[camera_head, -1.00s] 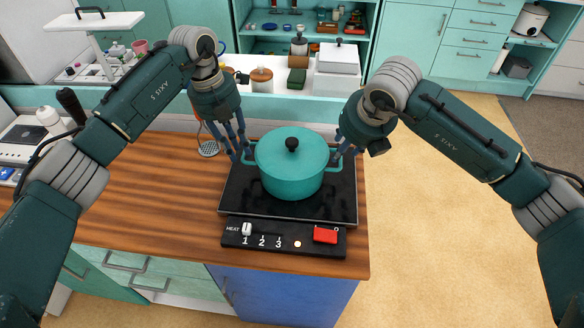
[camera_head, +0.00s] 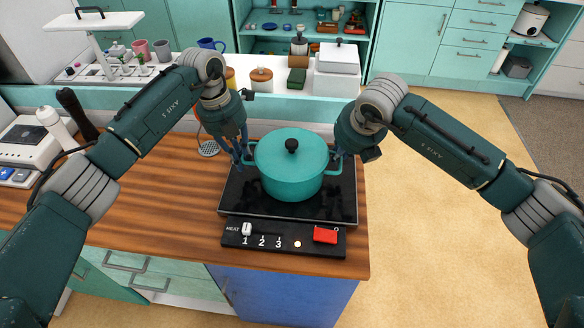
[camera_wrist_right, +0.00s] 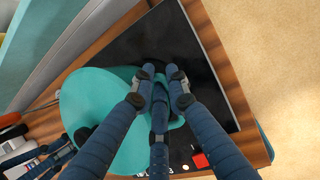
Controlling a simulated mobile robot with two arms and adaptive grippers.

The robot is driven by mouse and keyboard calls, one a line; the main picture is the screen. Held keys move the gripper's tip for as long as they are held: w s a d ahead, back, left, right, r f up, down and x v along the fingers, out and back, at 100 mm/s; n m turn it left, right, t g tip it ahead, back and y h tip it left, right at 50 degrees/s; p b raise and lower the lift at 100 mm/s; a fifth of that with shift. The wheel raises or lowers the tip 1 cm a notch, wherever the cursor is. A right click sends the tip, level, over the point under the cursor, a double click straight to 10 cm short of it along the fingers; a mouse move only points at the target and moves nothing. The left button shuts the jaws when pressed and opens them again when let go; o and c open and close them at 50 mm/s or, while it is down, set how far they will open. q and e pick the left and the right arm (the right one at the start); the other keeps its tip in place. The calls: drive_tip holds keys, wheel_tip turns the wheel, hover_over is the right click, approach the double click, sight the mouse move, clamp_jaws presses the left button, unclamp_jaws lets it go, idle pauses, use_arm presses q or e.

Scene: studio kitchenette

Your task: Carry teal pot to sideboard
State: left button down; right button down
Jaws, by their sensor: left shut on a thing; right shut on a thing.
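The teal pot (camera_head: 290,176) with its lid on and a black knob stands on the black hob (camera_head: 335,208). I cannot tell any gap under it. My left gripper (camera_head: 246,160) is shut on the pot's left handle. My right gripper (camera_head: 341,160) is shut on the pot's right handle. In the right wrist view my right gripper's fingers (camera_wrist_right: 160,84) close around the handle beside the teal pot (camera_wrist_right: 100,115); they hide most of the handle.
The hob's control strip (camera_head: 284,238) has a white slider, a lit lamp and a red switch. The wooden counter (camera_head: 150,200) is bare left of the hob. Behind stand a low ledge with jars and a white box (camera_head: 337,62). Open floor (camera_head: 430,220) lies right.

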drive_tip(key=shift+s+a+f, duration=0.1)
drive_tip(key=shift+s+f, duration=0.05)
